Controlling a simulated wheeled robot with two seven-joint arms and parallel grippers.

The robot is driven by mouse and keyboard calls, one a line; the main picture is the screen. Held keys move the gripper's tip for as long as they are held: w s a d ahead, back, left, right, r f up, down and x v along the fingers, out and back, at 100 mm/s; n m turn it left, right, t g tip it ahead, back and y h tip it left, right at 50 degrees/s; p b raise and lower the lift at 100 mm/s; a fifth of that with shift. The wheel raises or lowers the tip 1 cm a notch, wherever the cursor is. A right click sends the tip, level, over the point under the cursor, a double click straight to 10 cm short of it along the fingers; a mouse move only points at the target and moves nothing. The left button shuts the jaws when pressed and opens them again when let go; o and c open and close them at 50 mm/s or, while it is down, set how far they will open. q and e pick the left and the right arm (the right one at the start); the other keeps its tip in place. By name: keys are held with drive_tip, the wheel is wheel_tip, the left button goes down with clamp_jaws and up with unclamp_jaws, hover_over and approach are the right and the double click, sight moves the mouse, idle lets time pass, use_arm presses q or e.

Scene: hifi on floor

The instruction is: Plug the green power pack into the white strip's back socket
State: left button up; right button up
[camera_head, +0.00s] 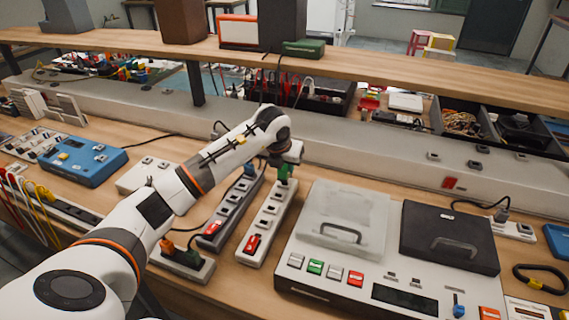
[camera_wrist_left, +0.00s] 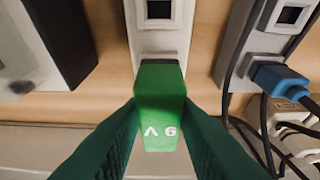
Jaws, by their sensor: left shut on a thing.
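The green power pack (camera_head: 283,173) is between the fingers of my left gripper (camera_head: 284,162) at the back end of the white strip (camera_head: 262,222). In the left wrist view the green pack (camera_wrist_left: 160,92) has white marks on it, and the left gripper's fingers (camera_wrist_left: 158,125) press on both its sides. The pack overlaps the near end of the strip (camera_wrist_left: 160,38) there, with an open socket just beyond it. The back socket is hidden, and I cannot tell whether the pack is seated or just above. A red switch (camera_head: 252,243) is at the strip's front. My right gripper is not in view.
A grey strip (camera_head: 228,210) with a blue plug stands close to the left. A large white and black device (camera_head: 340,255) stands close to the right. A raised shelf (camera_head: 350,59) runs behind, and a blue box (camera_head: 83,160) is at left.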

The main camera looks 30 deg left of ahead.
use_arm(q)
drive_tip(key=shift+w, duration=0.1)
idle(0.7)
drive_tip(key=shift+f+b, duration=0.65)
idle(0.8)
drive_tip(key=shift+f, duration=0.2)
idle(1.1)
drive_tip(key=shift+f+b, duration=0.1)
drive_tip(key=shift+b, duration=0.25)
idle(0.9)
drive_tip(key=o, duration=1)
